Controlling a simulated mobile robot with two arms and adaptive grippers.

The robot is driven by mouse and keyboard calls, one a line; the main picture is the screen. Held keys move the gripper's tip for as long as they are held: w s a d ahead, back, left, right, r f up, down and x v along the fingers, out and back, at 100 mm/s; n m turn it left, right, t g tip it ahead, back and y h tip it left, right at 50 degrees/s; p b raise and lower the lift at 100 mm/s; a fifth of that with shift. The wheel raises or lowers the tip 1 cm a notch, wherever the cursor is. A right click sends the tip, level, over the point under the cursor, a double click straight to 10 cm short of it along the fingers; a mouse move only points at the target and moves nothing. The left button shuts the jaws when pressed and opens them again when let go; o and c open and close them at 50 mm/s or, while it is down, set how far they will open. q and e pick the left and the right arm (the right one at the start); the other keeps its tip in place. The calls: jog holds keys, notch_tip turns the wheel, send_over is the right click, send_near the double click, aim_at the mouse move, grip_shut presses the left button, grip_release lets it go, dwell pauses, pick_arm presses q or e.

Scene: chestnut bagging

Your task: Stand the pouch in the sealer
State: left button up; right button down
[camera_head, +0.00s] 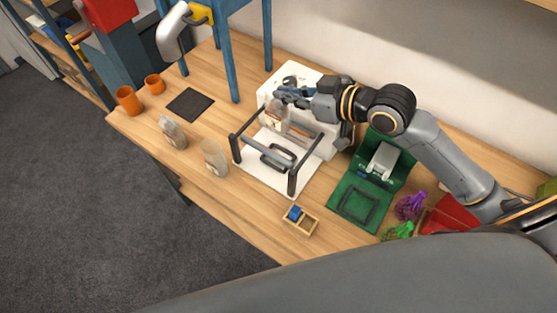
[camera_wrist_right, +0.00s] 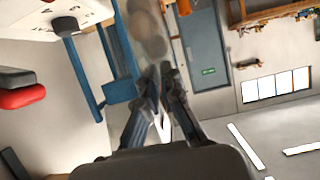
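The sealer (camera_head: 262,178) is a white machine with a flat white base and a black-handled bar frame, in the middle of the table in the head view. My right gripper (camera_head: 284,97) is over its left back part, fingers shut on a clear pouch (camera_head: 272,121) with a label. The pouch hangs roughly upright behind the frame; I cannot tell whether its bottom touches the sealer. In the right wrist view, the fingers (camera_wrist_right: 160,85) pinch the clear pouch (camera_wrist_right: 150,45), with round brown shapes showing through it. My left gripper is not in view.
Two filled clear pouches (camera_head: 173,133) (camera_head: 214,160) stand left of the sealer. Orange cups (camera_head: 128,100) and a dark mat (camera_head: 190,104) lie farther left. A green fixture (camera_head: 368,190) is close on the right. A small wooden tray (camera_head: 301,221) is in front.

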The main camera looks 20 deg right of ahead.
aim_at(289, 111)
notch_tip(289, 111, down, 4)
jog(key=shift+w+a+f+b, duration=0.1)
jog(key=shift+f+b, duration=0.1)
jog(key=shift+b, duration=0.95)
jog(key=shift+f, duration=0.3)
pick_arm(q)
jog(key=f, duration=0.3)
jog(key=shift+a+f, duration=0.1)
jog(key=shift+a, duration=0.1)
pick_arm(e)
notch_tip(289, 111, down, 10)
jog(key=shift+r, duration=0.2)
jog(key=shift+f, duration=0.2)
jog(key=c, duration=1.5)
grip_release()
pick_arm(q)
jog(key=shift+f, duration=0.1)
pick_arm(e)
jog(key=shift+r, duration=0.1)
